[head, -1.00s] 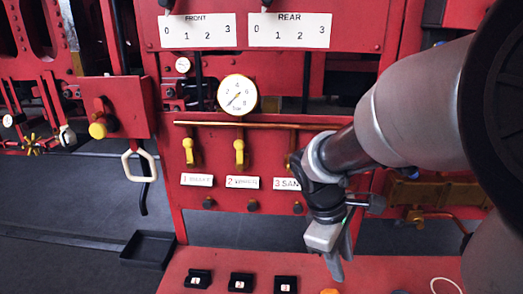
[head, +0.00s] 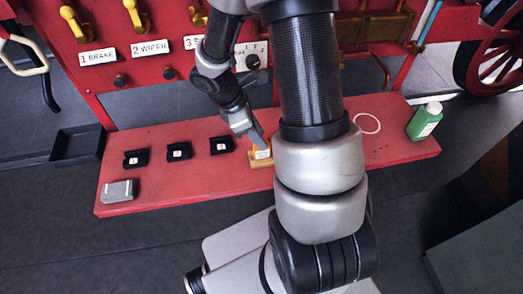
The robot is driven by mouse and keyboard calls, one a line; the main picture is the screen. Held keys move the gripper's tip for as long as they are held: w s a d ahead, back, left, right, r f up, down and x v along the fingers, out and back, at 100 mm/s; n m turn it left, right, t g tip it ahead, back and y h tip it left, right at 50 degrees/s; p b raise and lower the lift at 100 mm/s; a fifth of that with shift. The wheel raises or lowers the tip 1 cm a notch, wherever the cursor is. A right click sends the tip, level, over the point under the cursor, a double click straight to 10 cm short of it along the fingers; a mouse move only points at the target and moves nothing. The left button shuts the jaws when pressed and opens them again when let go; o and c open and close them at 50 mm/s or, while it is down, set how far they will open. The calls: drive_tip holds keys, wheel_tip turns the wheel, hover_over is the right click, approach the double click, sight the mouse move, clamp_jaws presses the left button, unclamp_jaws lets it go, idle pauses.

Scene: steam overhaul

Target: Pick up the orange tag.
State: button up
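The orange tag (head: 261,159), with a white label on it, is on the red bench, right of the black blocks. My gripper (head: 259,143) points down at the tag from above and behind. Its fingertips overlap the tag's upper edge in the picture. I cannot tell whether they touch it, or whether the fingers are open or shut. My arm covers the bench just right of the tag.
Three black numbered blocks (head: 179,151) stand left of the tag. A grey metal block (head: 119,191) is at the bench's left end, near a black tray (head: 77,144). A pale ring (head: 367,123) and green bottle (head: 425,121) are at the right.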

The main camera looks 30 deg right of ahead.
drive_tip(key=shift+b+x, duration=0.35)
drive_tip(key=shift+x, duration=3.1)
drive_tip(key=shift+w, duration=0.15)
clamp_jaws()
